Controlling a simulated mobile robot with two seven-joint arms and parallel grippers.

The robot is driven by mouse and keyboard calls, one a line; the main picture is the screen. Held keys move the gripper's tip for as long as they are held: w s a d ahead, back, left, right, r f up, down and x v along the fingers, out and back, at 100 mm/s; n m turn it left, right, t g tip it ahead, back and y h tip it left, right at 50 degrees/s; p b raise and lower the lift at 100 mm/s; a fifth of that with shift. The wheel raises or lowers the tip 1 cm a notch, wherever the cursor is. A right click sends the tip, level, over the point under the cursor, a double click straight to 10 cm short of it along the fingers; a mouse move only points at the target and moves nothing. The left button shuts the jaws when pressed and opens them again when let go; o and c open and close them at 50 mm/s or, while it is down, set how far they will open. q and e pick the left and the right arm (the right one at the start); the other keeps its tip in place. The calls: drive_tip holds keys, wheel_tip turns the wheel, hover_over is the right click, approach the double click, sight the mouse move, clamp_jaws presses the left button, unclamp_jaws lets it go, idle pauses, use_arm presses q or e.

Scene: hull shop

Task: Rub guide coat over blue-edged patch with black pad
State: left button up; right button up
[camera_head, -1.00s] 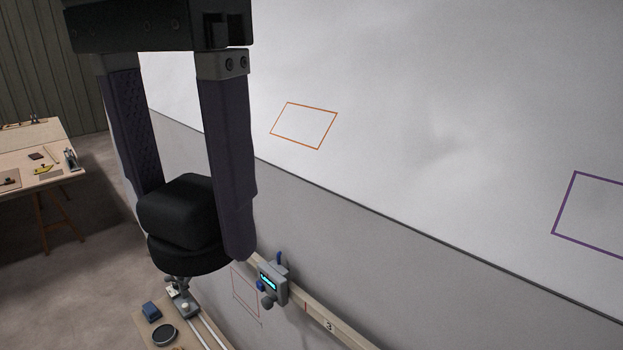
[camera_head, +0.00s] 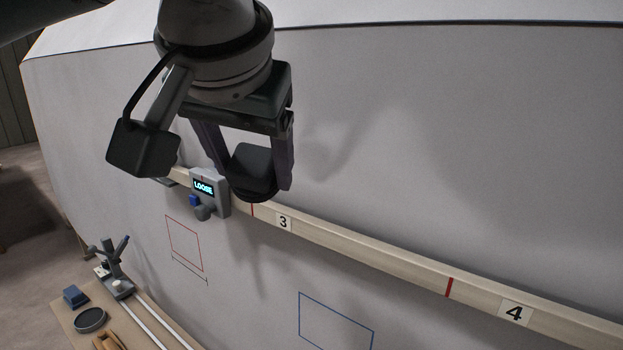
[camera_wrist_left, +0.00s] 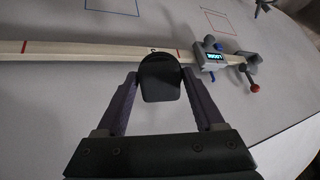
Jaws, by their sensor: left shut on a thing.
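My left gripper (camera_head: 243,170) is shut on the black pad (camera_head: 252,168). The pad sits between both fingers, in front of the grey hull panel and near the wooden rail. In the left wrist view the pad (camera_wrist_left: 160,78) shows between the fingertips, overlapping the rail. I cannot tell whether it touches anything. The blue-edged patch (camera_head: 336,322) is an outline on the panel below the rail, right of and below the gripper, cut by the bottom edge. It also shows at the top of the left wrist view (camera_wrist_left: 112,6). My right gripper is not in view.
The wooden rail (camera_head: 375,256) crosses the panel, with number labels and red marks. A grey device (camera_head: 209,192) reading "LOOSE" sits on it, left of the pad. A red-edged patch (camera_head: 185,243) lies below the device. A bench (camera_head: 70,320) at lower left holds a blue block (camera_head: 75,296) and a round dark item (camera_head: 90,320).

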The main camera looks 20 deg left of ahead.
use_arm(q)
wheel_tip(320, 180, down, 37)
drive_tip(key=w+d+m+t+h+b, duration=0.15)
drive_tip(key=m+t+h+b, duration=0.75)
drive_tip(key=b, duration=2.7)
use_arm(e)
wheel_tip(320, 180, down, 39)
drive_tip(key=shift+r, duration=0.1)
use_arm(q)
drive_tip(key=shift+n+t+y, duration=0.3)
drive_tip(key=shift+n+y, duration=0.1)
drive_tip(key=shift+n, duration=0.3)
drive_tip(key=shift+d+x, duration=0.15)
drive_tip(key=shift+x, duration=1.35)
drive_tip(key=shift+d+x, duration=0.2)
drive_tip(key=shift+x, duration=1.3)
drive_tip(key=shift+s, duration=0.15)
drive_tip(key=o, duration=0.7)
drive_tip(key=c, duration=0.8)
drive_tip(key=shift+o, duration=0.2)
